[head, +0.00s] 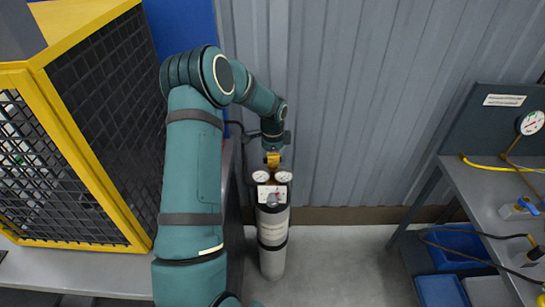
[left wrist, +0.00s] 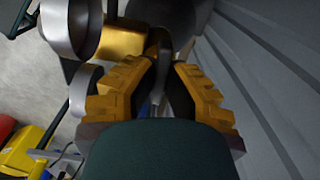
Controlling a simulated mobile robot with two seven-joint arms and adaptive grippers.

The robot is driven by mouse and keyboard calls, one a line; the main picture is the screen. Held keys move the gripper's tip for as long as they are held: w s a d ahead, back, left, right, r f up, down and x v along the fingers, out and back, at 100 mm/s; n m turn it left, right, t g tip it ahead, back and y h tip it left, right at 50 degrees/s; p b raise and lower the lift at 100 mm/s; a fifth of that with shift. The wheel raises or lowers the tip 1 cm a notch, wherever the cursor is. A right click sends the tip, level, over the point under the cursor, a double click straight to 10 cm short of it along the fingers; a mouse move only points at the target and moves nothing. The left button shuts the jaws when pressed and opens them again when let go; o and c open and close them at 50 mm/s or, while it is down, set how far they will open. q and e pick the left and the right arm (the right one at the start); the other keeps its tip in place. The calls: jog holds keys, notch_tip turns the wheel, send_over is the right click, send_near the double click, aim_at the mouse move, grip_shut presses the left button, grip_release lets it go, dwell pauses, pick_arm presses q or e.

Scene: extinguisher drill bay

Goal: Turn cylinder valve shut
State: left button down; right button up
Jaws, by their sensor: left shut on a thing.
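A grey gas cylinder (head: 272,243) stands upright on the floor by the corrugated wall. A regulator with two round gauges (head: 272,178) sits at its top. My left gripper (head: 273,160) comes down from above onto the top of the cylinder, behind the gauges. In the left wrist view its yellow-padded fingers (left wrist: 158,85) close in on a dark part between them, which I take to be the valve. The fingers and their pads hide most of that part. A brass block (left wrist: 121,42) and silver gauge backs (left wrist: 66,25) show beside the fingers. My right gripper is not in view.
A yellow-framed mesh cage (head: 75,130) stands on a bench at the left. A grey workbench (head: 490,200) with a gauge and hoses is at the right, with blue bins (head: 440,290) under it. The floor right of the cylinder is clear.

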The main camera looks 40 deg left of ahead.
pick_arm(q)
jog(key=shift+s+f+m, duration=0.1)
jog(key=shift+m, duration=0.5)
jog(key=c, duration=1)
grip_release()
notch_tip(320, 180, up, 12)
jog(key=shift+r, duration=0.1)
